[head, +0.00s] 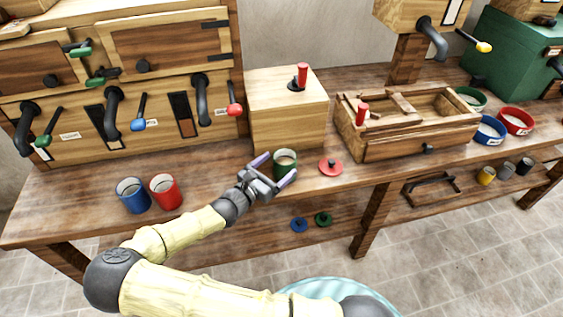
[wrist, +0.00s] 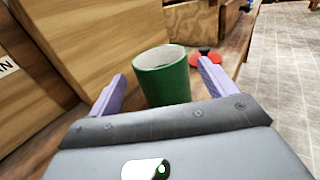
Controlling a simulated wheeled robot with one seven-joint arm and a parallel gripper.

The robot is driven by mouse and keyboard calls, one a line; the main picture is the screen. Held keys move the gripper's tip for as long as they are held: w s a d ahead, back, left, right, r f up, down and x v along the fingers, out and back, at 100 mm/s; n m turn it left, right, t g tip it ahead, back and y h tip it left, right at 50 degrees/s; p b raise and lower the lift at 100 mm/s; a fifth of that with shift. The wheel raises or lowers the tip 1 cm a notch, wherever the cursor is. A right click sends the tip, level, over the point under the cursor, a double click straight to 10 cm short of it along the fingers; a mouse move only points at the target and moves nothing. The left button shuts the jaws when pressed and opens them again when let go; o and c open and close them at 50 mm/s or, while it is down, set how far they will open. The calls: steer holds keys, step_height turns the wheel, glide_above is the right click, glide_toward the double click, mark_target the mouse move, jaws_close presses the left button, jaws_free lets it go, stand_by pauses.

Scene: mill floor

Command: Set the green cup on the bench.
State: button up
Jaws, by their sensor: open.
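The green cup (head: 285,165) stands upright on the wooden bench (head: 85,185), in front of a light wooden box. In the head view my gripper (head: 274,169) is at the cup, with its purple fingers on either side of it. In the wrist view the green cup (wrist: 162,78) sits between the two fingertips (wrist: 164,82), with visible gaps to both. My gripper is open. The cup's lower part is hidden behind the gripper body in the wrist view.
A blue cup (head: 133,195) and a red cup (head: 165,191) stand left on the bench. A red lid (head: 331,167) lies right of the green cup. The wooden box (head: 287,110) with a red handle stands behind. A blue lid (head: 299,225) and a green lid (head: 323,219) lie below.

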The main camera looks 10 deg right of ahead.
steer(key=v, duration=0.8)
steer(key=shift+s, duration=0.25)
steer(key=shift+d, duration=0.15)
steer(key=s+d+f+m+g+y, duration=0.4)
steer(key=s+d+m+g+y, duration=0.2)
steer(key=s+d+m+g, duration=0.45)
steer(key=s+a+r+m+t+y, duration=0.1)
steer(key=s+r+m+t+y, duration=0.1)
steer(key=r+m+y, duration=0.6)
step_height(320, 180, up, 5)
steer(key=s+m, duration=0.1)
steer(key=m, duration=0.5)
steer(key=shift+s+m+y, duration=0.25)
steer(key=shift+m+y, duration=0.05)
steer(key=shift+m, duration=0.05)
